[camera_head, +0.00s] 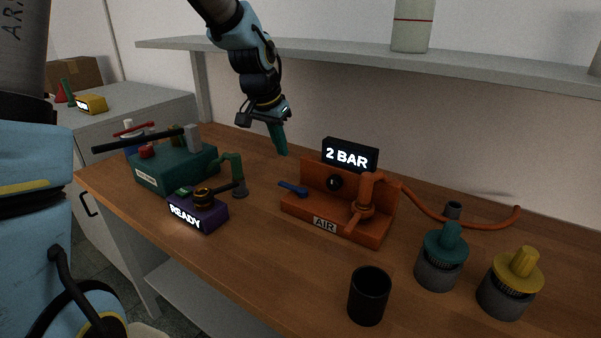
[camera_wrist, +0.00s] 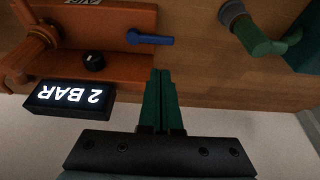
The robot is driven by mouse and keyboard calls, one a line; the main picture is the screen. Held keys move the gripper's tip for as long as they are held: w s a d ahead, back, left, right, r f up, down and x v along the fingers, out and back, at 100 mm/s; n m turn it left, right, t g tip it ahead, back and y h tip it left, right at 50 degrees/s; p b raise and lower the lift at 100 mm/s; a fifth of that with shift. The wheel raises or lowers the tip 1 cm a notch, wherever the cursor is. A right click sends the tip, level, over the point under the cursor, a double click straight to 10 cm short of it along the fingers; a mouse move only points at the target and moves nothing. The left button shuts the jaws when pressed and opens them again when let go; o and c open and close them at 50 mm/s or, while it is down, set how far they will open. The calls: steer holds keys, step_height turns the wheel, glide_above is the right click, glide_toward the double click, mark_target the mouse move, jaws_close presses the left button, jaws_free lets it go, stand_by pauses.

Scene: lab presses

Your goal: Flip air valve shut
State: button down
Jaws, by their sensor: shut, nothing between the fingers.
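The orange air station (camera_head: 322,225) stands on the wooden bench with an "AIR" label on its front. A small blue valve lever (camera_head: 293,188) sticks out from its left end, and it also shows in the wrist view (camera_wrist: 150,39). A lit "2 BAR" display (camera_head: 350,155) sits on top, with a black knob (camera_head: 334,183) below it. My gripper (camera_head: 282,152) is shut and empty, its green fingers pointing down above and behind the lever. In the wrist view my fingers (camera_wrist: 161,72) are apart from the lever, which lies beyond their tips.
To the left are a purple "READY" box (camera_head: 203,213), a green press (camera_head: 165,172) and a green-handled tap (camera_head: 238,175). A black cup (camera_head: 369,296) and two knobbed grey pots (camera_head: 441,262) stand at the right. A shelf (camera_head: 340,52) runs along the wall behind.

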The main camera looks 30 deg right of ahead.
mark_target(293, 189)
steer(key=p+x, duration=0.2)
steer(key=x, duration=0.8)
steer(key=shift+w+a, duration=0.1)
stand_by(0.4)
steer(key=shift+f, duration=0.1)
